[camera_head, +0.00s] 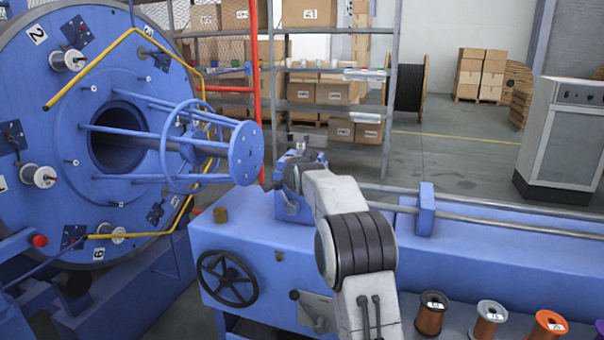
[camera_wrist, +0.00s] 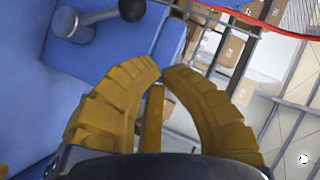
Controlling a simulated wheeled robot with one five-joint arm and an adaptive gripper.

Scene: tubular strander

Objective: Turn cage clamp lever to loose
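In the wrist view, a grey lever with a round hub and a dark ball knob (camera_wrist: 100,18) stands out from a blue machine face at the upper left. I take it to be the cage clamp lever, but its label or setting does not show. My gripper (camera_wrist: 161,68) has yellow ribbed fingers whose tips almost meet, with nothing held between them. It is below and right of the lever, apart from it in the picture. In the head view, my pale arm reaches to the blue machine bed (camera_head: 255,240) and hides most of my gripper and the lever.
A large blue drum (camera_head: 40,110) and open bar cage (camera_head: 246,152) stand at the left, beside my arm. A black handwheel (camera_head: 227,278) is on the bed's front. Metal rods run right. Spools (camera_head: 430,312) stand at front right. Shelving (camera_head: 393,80) is behind.

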